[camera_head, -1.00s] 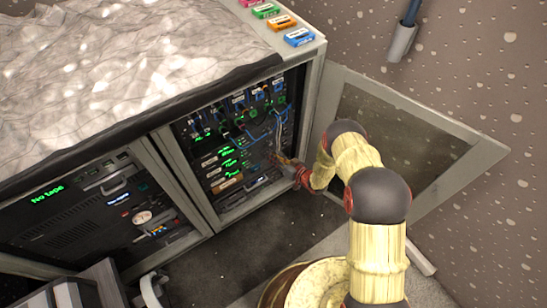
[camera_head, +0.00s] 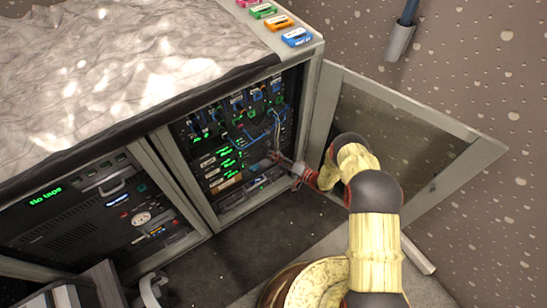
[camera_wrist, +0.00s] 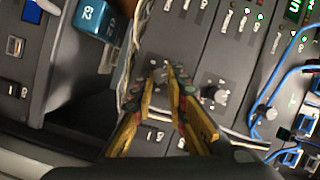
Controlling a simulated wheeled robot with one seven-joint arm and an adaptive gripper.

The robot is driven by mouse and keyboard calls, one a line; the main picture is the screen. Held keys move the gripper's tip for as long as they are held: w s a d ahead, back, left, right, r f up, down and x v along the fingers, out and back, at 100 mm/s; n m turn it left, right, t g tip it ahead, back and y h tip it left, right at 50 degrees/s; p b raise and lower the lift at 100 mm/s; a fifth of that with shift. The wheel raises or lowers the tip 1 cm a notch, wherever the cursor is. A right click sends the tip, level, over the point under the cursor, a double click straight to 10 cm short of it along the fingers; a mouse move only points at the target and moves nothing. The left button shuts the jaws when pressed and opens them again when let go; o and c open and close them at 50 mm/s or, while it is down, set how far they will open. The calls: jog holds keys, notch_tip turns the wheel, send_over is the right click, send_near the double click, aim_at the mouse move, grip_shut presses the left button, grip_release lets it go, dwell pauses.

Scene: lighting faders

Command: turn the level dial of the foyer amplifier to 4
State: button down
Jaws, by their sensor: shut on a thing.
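My gripper (camera_wrist: 163,78) is shut on a small dial at the grey amplifier panel (camera_wrist: 190,62) in the wrist view. The fingertips hide most of the dial, so its pointer and setting cannot be read. Another dark knob (camera_wrist: 215,92) sits free just right of the fingers. In the head view my gripper (camera_head: 275,158) reaches into the lower right of the open rack (camera_head: 228,178). The labels there are too small to tell which amplifier is foyer.
Blue cables (camera_wrist: 288,85) and pale wires (camera_wrist: 130,60) run close to the fingers. The rack's door (camera_head: 420,150) stands open at the right, beside my arm. A second rack bay (camera_head: 90,215) is at the left. Coloured cassettes (camera_head: 297,37) lie on top.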

jog(key=shift+f+m, duration=0.15)
jog(key=shift+m, duration=0.55)
jog(key=shift+d+y, duration=0.1)
jog(key=shift+y, duration=0.2)
jog(key=c, duration=1.8)
grip_release()
jog(key=shift+o, duration=0.2)
jog(key=v, duration=1.2)
